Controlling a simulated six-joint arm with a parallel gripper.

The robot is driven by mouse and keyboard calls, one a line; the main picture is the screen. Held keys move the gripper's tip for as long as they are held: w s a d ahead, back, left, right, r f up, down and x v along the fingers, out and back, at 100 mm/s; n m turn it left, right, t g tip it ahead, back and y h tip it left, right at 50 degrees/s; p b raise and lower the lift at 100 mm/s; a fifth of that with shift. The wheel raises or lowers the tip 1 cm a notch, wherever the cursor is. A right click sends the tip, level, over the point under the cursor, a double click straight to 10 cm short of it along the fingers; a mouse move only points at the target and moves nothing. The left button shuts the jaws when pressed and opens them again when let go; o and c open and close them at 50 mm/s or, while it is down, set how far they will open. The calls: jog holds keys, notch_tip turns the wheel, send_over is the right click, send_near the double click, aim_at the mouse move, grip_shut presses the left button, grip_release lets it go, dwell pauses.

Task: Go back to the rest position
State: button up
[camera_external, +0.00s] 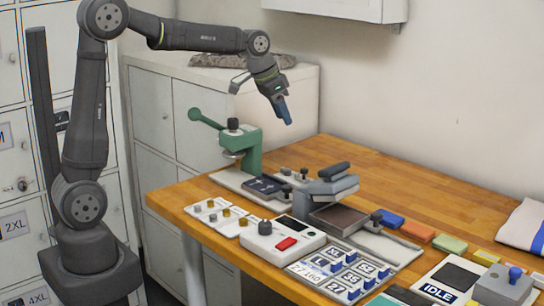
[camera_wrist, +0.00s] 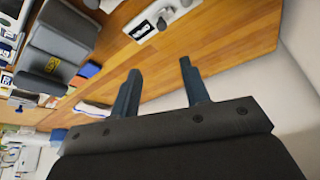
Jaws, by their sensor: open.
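My gripper (camera_external: 285,112) hangs above the back left part of the wooden table, pointing down and slightly right. It is clear of the tabletop and of the tools. In the wrist view its two blue-grey fingers (camera_wrist: 158,88) stand apart with nothing between them. Bare wood and pale wall show beyond the fingertips. My arm reaches over from the left, with its upper link near level.
A green hand press (camera_external: 247,148) stands below and left of my gripper. A grey press (camera_external: 330,185), a white control box (camera_external: 283,240) and number tiles (camera_external: 345,270) lie on the table (camera_external: 400,190). A wall cabinet (camera_external: 345,8) hangs above. The table's back is clear.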

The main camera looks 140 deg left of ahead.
jog(key=x, duration=1.7)
jog(key=shift+s+f, duration=0.15)
jog(key=shift+f, duration=0.05)
jog(key=shift+o, duration=0.5)
jog(key=o, duration=1.2)
notch_tip(320, 180, up, 8)
jog(key=a+n+h, duration=0.2)
notch_tip(320, 180, up, 8)
jog(key=n+g+h, duration=0.2)
jog(key=n, duration=0.1)
send_over(305, 169)
jog(key=f, duration=0.9)
jog(key=shift+s+d+f, duration=0.1)
jog(key=shift+s+f, duration=0.15)
jog(key=shift+s, duration=0.15)
